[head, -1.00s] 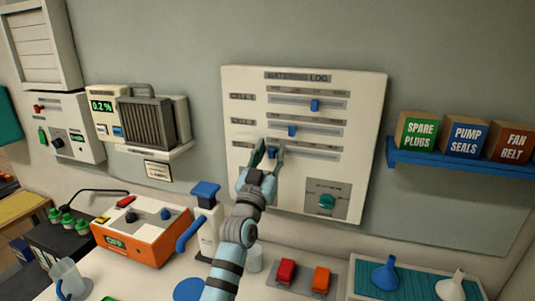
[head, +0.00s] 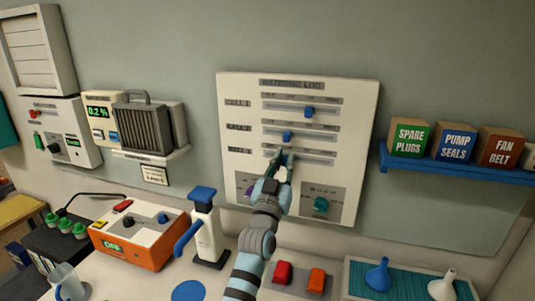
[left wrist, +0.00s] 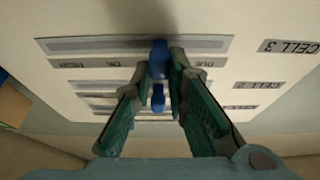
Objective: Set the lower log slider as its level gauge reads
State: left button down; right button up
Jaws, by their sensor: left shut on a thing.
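The white log panel (head: 230,110) on the wall has three horizontal slider rows. The upper blue knob (head: 309,112) and middle blue knob (head: 287,136) show plainly. My left gripper (head: 281,157) is at the lower row, hiding its knob in the head view. In the left wrist view, my left gripper (left wrist: 161,73) is shut on the lower blue knob (left wrist: 159,58), along the track (left wrist: 90,45) of the row labelled CELL 3. Small scale words there appear upside down. I cannot identify a level gauge for this row. My right gripper is not in view.
Below the rows are a teal knob (head: 321,204) and a partly hidden purple knob (head: 249,188). A blue shelf (head: 460,172) with boxes is at right. A blue-topped white dispenser (head: 206,235) and an orange unit (head: 150,252) stand on the bench at left.

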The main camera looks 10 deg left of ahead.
pick_arm(q)
jog(key=shift+d+f, duration=0.1)
jog(key=shift+d, duration=0.05)
jog(key=c, duration=1.6)
grip_release()
jog(key=shift+o, duration=0.2)
notch_tip(320, 180, up, 10)
jog(key=shift+r, duration=0.1)
